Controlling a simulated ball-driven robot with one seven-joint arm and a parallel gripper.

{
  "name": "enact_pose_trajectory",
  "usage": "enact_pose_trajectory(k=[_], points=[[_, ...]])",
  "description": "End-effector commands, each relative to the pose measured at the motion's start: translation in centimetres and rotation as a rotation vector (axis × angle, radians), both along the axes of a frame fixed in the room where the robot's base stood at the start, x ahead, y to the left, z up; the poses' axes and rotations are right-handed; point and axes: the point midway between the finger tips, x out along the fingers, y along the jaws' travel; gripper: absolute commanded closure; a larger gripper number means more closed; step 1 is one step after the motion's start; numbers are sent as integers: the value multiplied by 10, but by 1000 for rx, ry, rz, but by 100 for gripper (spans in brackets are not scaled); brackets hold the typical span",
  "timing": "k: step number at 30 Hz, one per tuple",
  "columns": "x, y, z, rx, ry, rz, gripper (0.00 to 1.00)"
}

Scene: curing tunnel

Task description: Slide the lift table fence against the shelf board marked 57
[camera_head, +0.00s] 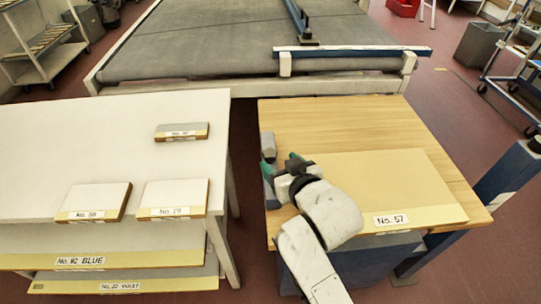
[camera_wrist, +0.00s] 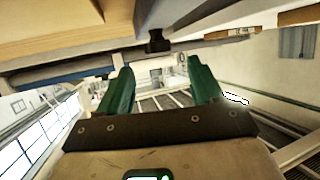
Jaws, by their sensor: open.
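The shelf board marked No. 57 (camera_head: 400,180) lies flat on the wooden top of the lift table (camera_head: 340,115) in the head view. What looks like the fence is a narrow grey-blue piece (camera_head: 268,141) along the table's left edge. My gripper (camera_head: 281,163) is beside it, with its green fingers spread. My arm hides part of the fence and the board's left edge, so I cannot tell how wide the gap between them is. In the wrist view my gripper (camera_wrist: 158,88) is open with nothing clearly between its fingers; a small dark block shows beyond the fingertips.
A white table (camera_head: 60,140) at left bears boards marked No. 29 (camera_head: 175,195) and No. 58 (camera_head: 95,200), plus a smaller one (camera_head: 182,130). Boards No. 92 Blue and No. 22 Violet are below. A conveyor (camera_head: 220,45) stands behind. A narrow floor gap separates the two tables.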

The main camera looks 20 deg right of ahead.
Motion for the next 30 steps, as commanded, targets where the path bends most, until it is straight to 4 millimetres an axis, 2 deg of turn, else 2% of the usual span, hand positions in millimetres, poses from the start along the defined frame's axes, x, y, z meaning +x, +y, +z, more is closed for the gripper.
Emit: enact_pose_trajectory(k=[3,9,14,22,30], points=[[21,0,-9,0,1,-1,34],[44,0,-19,1,1,-1,34],[52,0,-22,1,1,0,34],[52,0,-22,1,1,0,34],[52,0,-22,0,1,0,59]])
